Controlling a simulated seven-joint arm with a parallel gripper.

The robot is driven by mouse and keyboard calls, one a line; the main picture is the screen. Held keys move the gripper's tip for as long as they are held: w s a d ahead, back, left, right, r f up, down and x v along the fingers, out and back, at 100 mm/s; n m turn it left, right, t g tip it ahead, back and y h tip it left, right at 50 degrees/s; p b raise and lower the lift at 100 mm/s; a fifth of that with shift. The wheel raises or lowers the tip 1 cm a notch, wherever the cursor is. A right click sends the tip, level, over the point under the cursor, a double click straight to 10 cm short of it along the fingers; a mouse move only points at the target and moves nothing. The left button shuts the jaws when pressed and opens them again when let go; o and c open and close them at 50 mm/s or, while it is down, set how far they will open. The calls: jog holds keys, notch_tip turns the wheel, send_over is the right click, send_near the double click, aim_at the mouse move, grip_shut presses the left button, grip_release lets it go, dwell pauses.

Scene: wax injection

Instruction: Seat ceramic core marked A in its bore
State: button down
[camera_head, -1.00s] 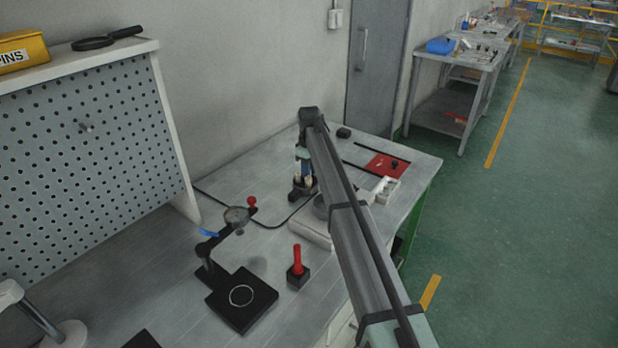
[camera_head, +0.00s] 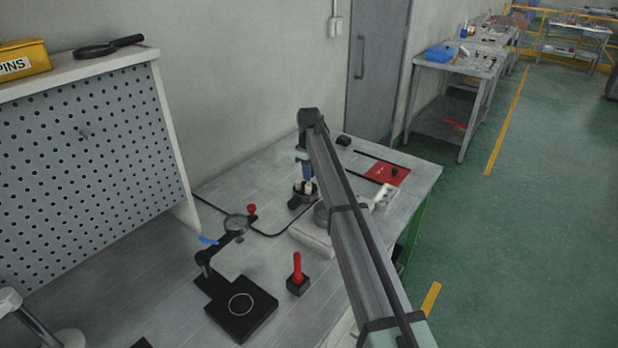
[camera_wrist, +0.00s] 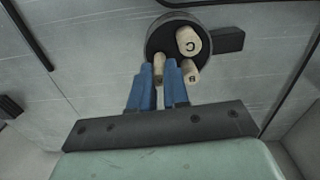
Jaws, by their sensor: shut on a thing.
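A round black holder (camera_wrist: 152,43) carries pale cylindrical cores; it also shows in the head view (camera_head: 298,202). A core marked C (camera_wrist: 188,41) and a core marked B (camera_wrist: 191,73) stand in it. My gripper (camera_wrist: 164,72) has its blue fingers closed around a third pale core (camera_wrist: 159,64), at the holder's near left side. No letter shows on this core, and its lower end is hidden. In the head view my gripper (camera_head: 307,180) is over the holder. I cannot make out the bore.
A pale block (camera_head: 312,236) with a round grey part (camera_head: 321,212) stands near the holder, partly behind my arm. A dial gauge stand (camera_head: 238,305), a red post on a black base (camera_head: 298,284) and a red mat (camera_head: 388,171) are on the bench.

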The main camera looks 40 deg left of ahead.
notch_tip(320, 180, up, 6)
jog(key=shift+w, duration=0.1)
jog(key=w+d+r, duration=0.2)
jog(key=m, duration=0.2)
send_over(383, 191)
jog(key=s, duration=0.3)
jog(key=shift+n, duration=0.8)
jog(key=shift+s+d+f, duration=0.3)
jog(key=shift+f, duration=1.35)
jog(key=shift+s+d+f, duration=0.25)
jog(key=shift+s+f, duration=0.1)
jog(key=shift+f, duration=1.35)
jog(key=shift+s+d+f, duration=0.3)
jog(key=shift+f, duration=1.35)
jog(key=shift+f, duration=0.15)
